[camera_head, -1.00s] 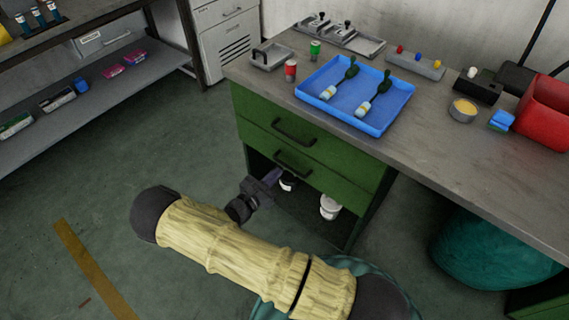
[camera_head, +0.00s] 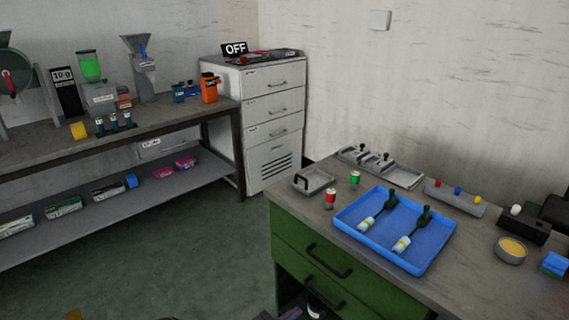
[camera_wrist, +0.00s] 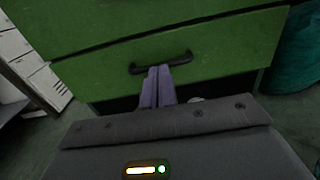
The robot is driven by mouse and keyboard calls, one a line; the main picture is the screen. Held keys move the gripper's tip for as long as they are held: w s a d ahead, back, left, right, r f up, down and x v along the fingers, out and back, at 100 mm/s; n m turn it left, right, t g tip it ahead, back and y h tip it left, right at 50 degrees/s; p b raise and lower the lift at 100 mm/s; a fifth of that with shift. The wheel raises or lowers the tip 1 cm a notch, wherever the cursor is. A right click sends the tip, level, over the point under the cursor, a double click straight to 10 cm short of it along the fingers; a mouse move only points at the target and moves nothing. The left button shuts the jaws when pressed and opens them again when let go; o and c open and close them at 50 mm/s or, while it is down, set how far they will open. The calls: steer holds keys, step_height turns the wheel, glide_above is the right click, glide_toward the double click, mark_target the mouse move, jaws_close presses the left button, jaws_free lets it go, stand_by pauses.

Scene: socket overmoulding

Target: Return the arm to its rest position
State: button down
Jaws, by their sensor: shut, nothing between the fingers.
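My gripper (camera_wrist: 158,72) shows in the wrist view as two purple fingers held together, with nothing between them. The fingertips point at the green drawer front (camera_wrist: 215,48) and overlap the underside of its black handle (camera_wrist: 128,69) in the picture. I cannot tell whether they touch it. In the head view only a small dark and purple part of my gripper shows at the bottom edge, and most of my arm is out of the picture. A dark opening lies below the drawer front.
The green cabinet (camera_head: 295,243) carries a grey worktop with a blue tray (camera_head: 432,257), red and green small cans and metal trays. A white drawer cabinet (camera_head: 273,163) and a long shelf bench (camera_head: 190,119) stand behind. Open green floor (camera_head: 190,240) lies left of the cabinet.

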steer(key=s+d+r+m+g+y, duration=1.05)
steer(key=s+r+m+g, duration=0.2)
steer(key=m, duration=0.75)
step_height(320, 180, up, 34)
steer(key=s+d+m+t+y+p, duration=0.1)
steer(key=m+t+y+p, duration=0.2)
steer(key=p, duration=2.2)
steer(key=m, duration=0.3)
steer(key=shift+s+d+r, duration=0.15)
steer(key=shift+d, duration=0.25)
steer(key=shift+t, duration=0.25)
